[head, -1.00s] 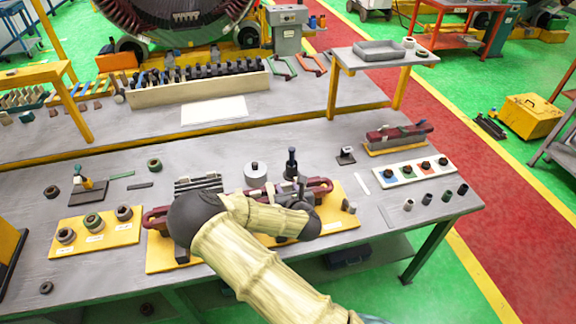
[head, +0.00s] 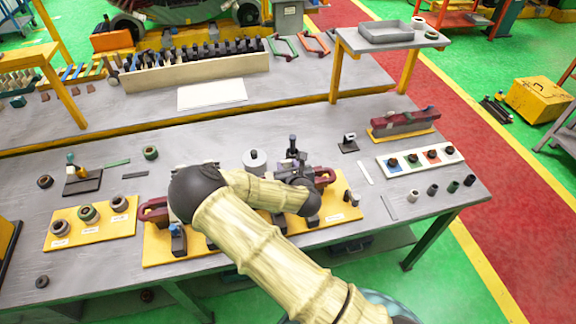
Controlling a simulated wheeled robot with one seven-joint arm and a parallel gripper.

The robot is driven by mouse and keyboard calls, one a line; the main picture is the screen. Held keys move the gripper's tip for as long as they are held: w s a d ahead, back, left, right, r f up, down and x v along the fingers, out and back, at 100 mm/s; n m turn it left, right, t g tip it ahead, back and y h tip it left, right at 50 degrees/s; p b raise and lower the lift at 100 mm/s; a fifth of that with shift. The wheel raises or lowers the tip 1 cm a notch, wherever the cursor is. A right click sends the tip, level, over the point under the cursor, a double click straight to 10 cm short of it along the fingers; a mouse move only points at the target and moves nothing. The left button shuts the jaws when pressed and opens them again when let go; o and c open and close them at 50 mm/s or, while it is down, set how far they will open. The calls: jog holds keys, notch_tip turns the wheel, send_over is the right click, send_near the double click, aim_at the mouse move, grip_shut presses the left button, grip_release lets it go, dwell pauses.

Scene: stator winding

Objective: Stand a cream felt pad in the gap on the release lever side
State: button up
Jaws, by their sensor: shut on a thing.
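A yellow base plate (head: 160,250) on the near table carries a dark red fixture, whose ends show at the left (head: 152,208) and right (head: 325,177). My bamboo-like forearm and dark wrist cover its middle. My gripper is hidden behind the wrist and the fixture parts, so its jaws and anything in them cannot be made out. A dark upright post (head: 292,148) stands behind the wrist; I cannot tell whether it is the release lever. A thin cream strip (head: 365,172) lies flat on the table right of the fixture; I cannot tell whether it is felt. The gap is hidden.
A yellow plate with rings (head: 55,240) is at the left. A white tray with coloured squares (head: 445,158) and several small cylinders are at the right. A second red piece (head: 402,122) sits behind.

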jog(key=shift+f+b, duration=2.3)
jog(key=shift+f, duration=0.95)
jog(key=o, duration=1.1)
jog(key=shift+s, duration=0.15)
jog(key=p+v, duration=1.1)
jog(key=v, duration=0.6)
jog(key=shift+s+d, duration=0.1)
jog(key=shift+s, duration=0.05)
